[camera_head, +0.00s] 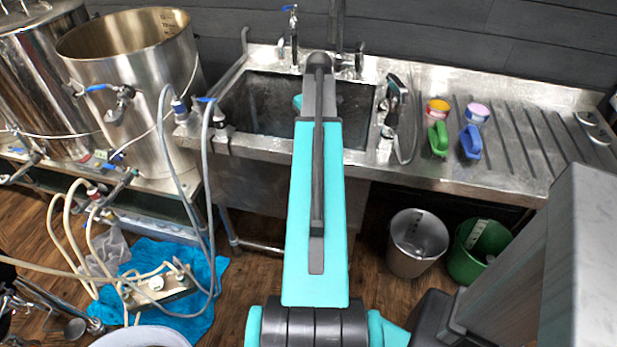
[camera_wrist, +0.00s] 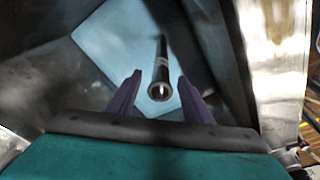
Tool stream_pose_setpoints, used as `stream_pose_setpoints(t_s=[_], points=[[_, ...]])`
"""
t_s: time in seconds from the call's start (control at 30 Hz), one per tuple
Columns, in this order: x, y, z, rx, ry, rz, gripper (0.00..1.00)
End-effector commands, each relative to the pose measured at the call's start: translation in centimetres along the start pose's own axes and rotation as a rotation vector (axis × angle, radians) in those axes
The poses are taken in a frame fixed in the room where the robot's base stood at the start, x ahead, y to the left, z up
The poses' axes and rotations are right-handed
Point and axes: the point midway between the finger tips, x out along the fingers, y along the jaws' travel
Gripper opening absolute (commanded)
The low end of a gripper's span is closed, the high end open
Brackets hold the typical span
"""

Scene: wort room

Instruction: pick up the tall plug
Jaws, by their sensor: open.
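The tall plug, a dark narrow tube (camera_wrist: 161,68) with a pale ring partway along, shows in the wrist view. Its open round end faces the camera. My gripper (camera_wrist: 160,80) is open, with one purple finger on each side of the tube and visible gaps between. Whether the tube's end is level with the fingertips I cannot tell. In the head view my arm reaches over the sink (camera_head: 258,105) and hides the plug and the fingers.
The steel sink walls (camera_wrist: 270,60) stand close around my gripper. A light blue patch (camera_wrist: 115,45) lies behind the tube. Taps (camera_head: 292,35) rise at the sink's back.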

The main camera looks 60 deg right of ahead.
Motion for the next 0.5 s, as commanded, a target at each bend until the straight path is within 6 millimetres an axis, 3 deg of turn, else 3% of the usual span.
stream_pose_setpoints(t_s=[0.2,0.5], points=[[2.2,0.0,0.0,0.0,-0.001,0.0,0.46],[2.9,0.1,0.0,0.001,0.0,0.0,0.46]])
